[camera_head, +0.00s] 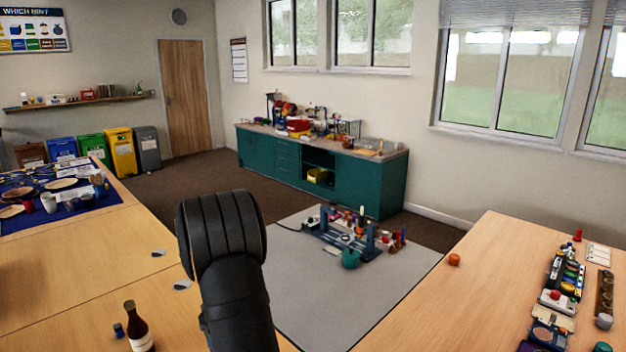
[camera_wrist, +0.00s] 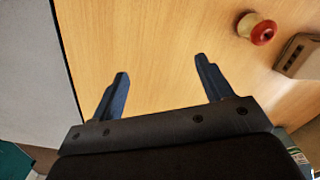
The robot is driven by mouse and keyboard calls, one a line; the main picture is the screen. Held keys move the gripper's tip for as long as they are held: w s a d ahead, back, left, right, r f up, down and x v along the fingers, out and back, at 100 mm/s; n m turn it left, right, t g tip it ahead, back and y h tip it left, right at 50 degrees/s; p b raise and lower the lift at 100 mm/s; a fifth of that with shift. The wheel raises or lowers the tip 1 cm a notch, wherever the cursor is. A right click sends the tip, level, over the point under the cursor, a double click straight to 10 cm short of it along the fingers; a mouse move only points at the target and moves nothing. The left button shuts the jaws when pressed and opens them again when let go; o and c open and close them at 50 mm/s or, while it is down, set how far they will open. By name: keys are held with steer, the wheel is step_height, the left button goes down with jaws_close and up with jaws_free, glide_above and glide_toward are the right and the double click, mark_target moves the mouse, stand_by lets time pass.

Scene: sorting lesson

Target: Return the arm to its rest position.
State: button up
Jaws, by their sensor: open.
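In the wrist view, my gripper (camera_wrist: 160,82) shows two dark blue fingers spread wide apart. Nothing is between the fingers. In the head view, my black arm (camera_head: 232,270) rises from the bottom, left of centre. The gripper itself cannot be made out in the head view.
A red and cream spool-like thing (camera_wrist: 258,29) lies right of the fingers. The right table (camera_head: 440,315) holds an orange piece (camera_head: 454,260) and several items along its right side. A dark bottle (camera_head: 138,328) stands on the left table (camera_head: 70,290). A grey mat (camera_head: 330,290) lies between.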

steer(key=shift+n, duration=0.5)
steer(key=s+a, duration=0.1)
steer(key=a, duration=0.1)
steer(key=s+a, duration=0.1)
steer(key=a, duration=0.1)
steer(key=shift+s, duration=0.2)
